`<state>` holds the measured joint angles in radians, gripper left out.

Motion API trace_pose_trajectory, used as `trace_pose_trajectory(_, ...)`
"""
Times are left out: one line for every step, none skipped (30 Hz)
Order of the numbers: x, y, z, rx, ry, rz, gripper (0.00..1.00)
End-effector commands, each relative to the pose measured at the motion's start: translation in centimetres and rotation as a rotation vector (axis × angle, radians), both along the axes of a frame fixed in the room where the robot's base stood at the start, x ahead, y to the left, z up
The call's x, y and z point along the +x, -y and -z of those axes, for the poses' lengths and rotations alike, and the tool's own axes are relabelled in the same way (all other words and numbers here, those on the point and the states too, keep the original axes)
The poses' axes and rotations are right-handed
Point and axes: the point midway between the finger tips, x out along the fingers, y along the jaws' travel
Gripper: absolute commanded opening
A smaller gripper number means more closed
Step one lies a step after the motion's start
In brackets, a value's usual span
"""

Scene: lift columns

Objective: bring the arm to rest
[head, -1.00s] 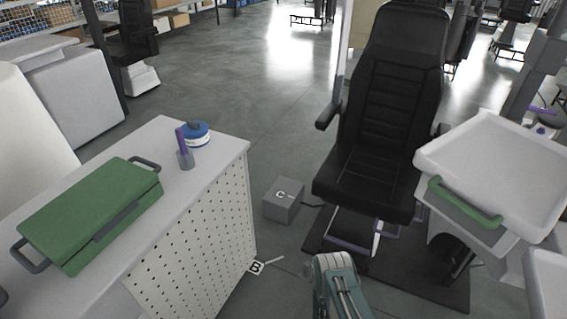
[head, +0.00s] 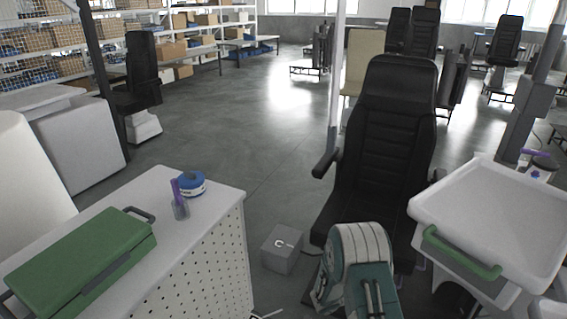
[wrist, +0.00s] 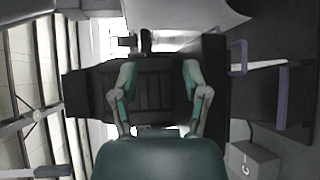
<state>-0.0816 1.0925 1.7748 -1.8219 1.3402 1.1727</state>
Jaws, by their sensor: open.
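My gripper (wrist: 160,100) shows in the wrist view with its two grey and teal fingers spread wide apart. Nothing is between the fingertips. Behind them in that view is the black chair (wrist: 152,85), turned sideways in the picture. In the head view my teal and white arm rises at the bottom centre, in front of the black chair (head: 385,150). The gripper itself cannot be made out in the head view.
A white cabinet (head: 215,215) at left bears a green case (head: 85,262), a blue-and-white roll (head: 192,184) and a cup (head: 181,210). A grey box marked C (head: 282,250) lies on the floor. A white tray cart (head: 490,215) stands at right. Open floor lies behind.

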Motion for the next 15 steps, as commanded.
trace_pose_trajectory(-0.3,0.3,-2.3,0.016,0.005,0.04,0.6)
trace_pose_trajectory(-0.6,0.5,-3.4,0.028,0.004,0.065,0.6)
trace_pose_trajectory(-1.1,0.7,-4.8,0.046,0.0,0.097,0.6)
trace_pose_trajectory(-1.4,0.8,-5.8,0.059,-0.003,0.12,0.6)
trace_pose_trajectory(-1.9,0.9,-6.8,0.072,-0.005,0.142,0.6)
trace_pose_trajectory(-2.4,1.0,-8.1,0.094,-0.006,0.172,0.6)
trace_pose_trajectory(-2.9,1.1,-9.0,0.11,-0.01,0.193,0.6)
trace_pose_trajectory(-3.4,1.2,-9.9,0.128,-0.011,0.213,0.6)
trace_pose_trajectory(-4.0,1.2,-11.1,0.152,-0.013,0.24,0.6)
trace_pose_trajectory(-4.6,1.2,-11.9,0.171,-0.015,0.258,0.6)
trace_pose_trajectory(-5.1,1.2,-12.8,0.192,-0.017,0.275,0.6)
trace_pose_trajectory(-5.8,1.2,-13.9,0.219,-0.018,0.299,0.6)
trace_pose_trajectory(-6.4,1.2,-14.7,0.241,-0.018,0.315,0.6)
trace_pose_trajectory(-7.0,1.2,-15.4,0.264,-0.02,0.329,0.6)
trace_pose_trajectory(-7.7,1.1,-16.4,0.296,-0.02,0.348,0.6)
